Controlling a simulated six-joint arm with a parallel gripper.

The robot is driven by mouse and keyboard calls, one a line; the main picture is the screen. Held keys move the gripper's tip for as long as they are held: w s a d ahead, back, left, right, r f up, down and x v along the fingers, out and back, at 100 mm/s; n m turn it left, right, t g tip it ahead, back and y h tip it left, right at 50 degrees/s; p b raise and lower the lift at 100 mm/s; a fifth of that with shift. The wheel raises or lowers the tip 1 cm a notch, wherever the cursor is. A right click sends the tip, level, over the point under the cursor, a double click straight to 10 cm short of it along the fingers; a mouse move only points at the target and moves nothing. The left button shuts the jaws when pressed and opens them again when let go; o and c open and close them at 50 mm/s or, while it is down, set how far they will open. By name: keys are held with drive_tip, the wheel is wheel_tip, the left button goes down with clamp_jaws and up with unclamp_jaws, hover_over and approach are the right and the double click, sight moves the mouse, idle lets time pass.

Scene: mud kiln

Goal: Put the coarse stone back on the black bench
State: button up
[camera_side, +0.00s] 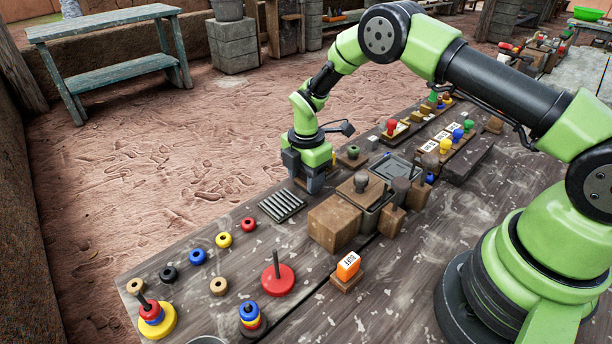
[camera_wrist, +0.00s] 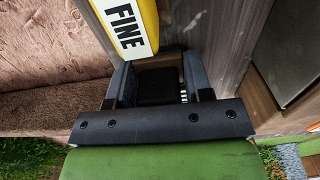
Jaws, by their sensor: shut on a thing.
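My gripper (camera_side: 313,186) points down, low over the far edge of the dark, worn bench (camera_side: 170,250), just beyond a ridged plate. In the wrist view my gripper (camera_wrist: 158,88) is shut on a dark block (camera_wrist: 157,85) between its two fingers. The block's label, if any, is not visible, so I cannot read whether it is the coarse stone. In the side view the fingers hide most of it. A yellow block marked FINE (camera_wrist: 125,25) lies just ahead of the fingers in the wrist view.
The ridged plate (camera_side: 283,205) lies near my gripper. Wooden blocks (camera_side: 334,222) and a grey tray (camera_side: 395,168) stand to its right. An orange labelled block (camera_side: 348,266), coloured rings (camera_side: 197,256) and a red peg base (camera_side: 278,280) occupy the front. Bare bench lies between the rings.

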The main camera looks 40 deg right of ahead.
drive_tip(key=shift+f, duration=0.15)
drive_tip(key=o, duration=0.9)
